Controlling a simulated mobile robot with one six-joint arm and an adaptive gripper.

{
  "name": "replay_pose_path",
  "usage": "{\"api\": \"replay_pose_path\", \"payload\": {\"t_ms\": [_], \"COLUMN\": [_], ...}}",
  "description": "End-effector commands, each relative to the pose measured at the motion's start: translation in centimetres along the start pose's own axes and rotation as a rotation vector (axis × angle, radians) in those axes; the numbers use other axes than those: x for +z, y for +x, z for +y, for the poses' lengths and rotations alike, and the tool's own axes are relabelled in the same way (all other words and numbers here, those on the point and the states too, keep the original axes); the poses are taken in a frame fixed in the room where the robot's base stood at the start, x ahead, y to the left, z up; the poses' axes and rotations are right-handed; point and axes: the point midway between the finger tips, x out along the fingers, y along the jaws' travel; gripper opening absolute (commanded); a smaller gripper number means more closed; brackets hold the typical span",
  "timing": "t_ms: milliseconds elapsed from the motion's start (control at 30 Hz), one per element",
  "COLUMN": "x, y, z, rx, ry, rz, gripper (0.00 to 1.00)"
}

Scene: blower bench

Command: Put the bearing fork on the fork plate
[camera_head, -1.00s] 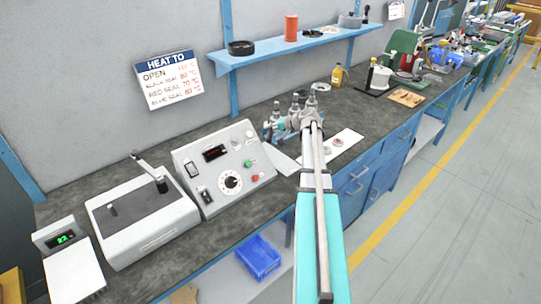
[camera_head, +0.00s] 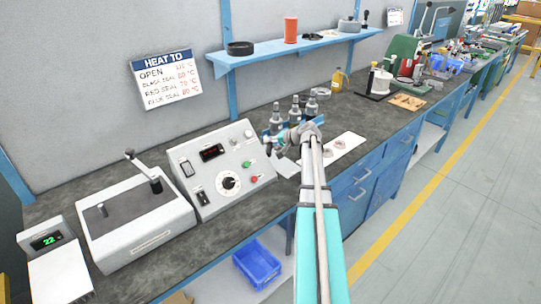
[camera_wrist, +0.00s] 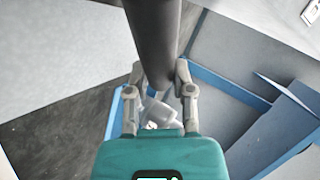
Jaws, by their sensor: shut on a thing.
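My gripper (camera_head: 275,130) is above the bench just left of several grey bottle-like things, partly hidden by my wrist in the head view. In the wrist view its two fingers (camera_wrist: 158,80) are closed around a dark grey rod-like thing (camera_wrist: 152,35), which runs out of the top of the picture. I take this for the bearing fork; its far end is out of view. A pale flat plate (camera_head: 285,166) lies beside the control box under my wrist. I cannot tell whether it is the fork plate.
A control box (camera_head: 223,170), a grey lever device (camera_head: 135,222) and a scale (camera_head: 55,265) fill the bench's left part. The bottle-like things (camera_head: 296,111) stand behind my wrist. A white mat (camera_head: 352,140) with small round parts lies right. A blue shelf (camera_head: 285,47) hangs above.

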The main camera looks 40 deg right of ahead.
Motion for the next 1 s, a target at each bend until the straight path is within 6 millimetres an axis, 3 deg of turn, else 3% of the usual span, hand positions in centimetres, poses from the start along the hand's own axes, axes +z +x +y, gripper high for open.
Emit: {"api": "replay_pose_path", "payload": {"t_ms": [367, 800, 1000], "x": [0.0, 0.7, 0.7], "y": [0.1, 1.7, 1.9], "z": [0.2, 2.9, 3.2], "rx": [-0.001, 0.000, 0.000], "ry": [0.000, 0.001, 0.001], "rz": [0.001, 0.001, 0.002], "gripper": [0.00, 0.00, 0.00]}}
